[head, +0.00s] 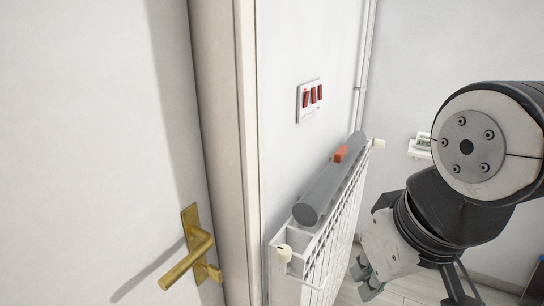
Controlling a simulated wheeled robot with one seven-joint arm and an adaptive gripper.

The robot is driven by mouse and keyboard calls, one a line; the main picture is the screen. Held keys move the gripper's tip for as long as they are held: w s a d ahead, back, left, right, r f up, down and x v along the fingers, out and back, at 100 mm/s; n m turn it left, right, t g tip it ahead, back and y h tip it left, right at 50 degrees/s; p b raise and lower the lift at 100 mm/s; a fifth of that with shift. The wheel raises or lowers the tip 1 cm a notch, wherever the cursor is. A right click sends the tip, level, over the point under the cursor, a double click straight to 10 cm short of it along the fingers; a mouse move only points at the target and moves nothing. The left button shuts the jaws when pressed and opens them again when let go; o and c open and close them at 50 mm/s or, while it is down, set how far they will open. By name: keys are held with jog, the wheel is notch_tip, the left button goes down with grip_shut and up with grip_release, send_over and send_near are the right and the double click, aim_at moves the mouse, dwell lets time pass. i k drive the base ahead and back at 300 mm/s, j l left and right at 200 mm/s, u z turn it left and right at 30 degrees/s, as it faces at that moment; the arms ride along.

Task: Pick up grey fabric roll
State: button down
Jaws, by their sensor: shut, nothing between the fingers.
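The grey fabric roll (319,192) lies lengthwise along the top of a white radiator (325,245) in the head view. A small red-orange piece (341,153) sits on or around its upper part; I cannot tell which. My gripper (366,281) is at the lower right, lower in the picture than the roll and apart from it. Its fingers are shut and empty. Part of my gripper is hidden behind my own arm.
A white door with a brass handle (196,250) fills the left. A switch panel with red switches (311,99) is on the wall above the radiator. A small white device (421,143) is on the right wall, partly hidden by my arm. Light floor shows below.

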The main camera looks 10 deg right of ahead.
aim_at(307, 212)
jog(key=z, duration=0.45)
jog(key=i+l+u, duration=0.1)
jog(key=i+l, duration=0.35)
jog(key=i+l+u, duration=0.1)
jog(key=i+l, duration=0.3)
jog(key=l, duration=0.15)
jog(key=i+l+u, duration=0.1)
jog(key=i+l, duration=0.3)
jog(key=l, duration=0.15)
jog(key=i+l+u, duration=0.1)
jog(key=i+l, duration=0.3)
jog(key=l, duration=0.15)
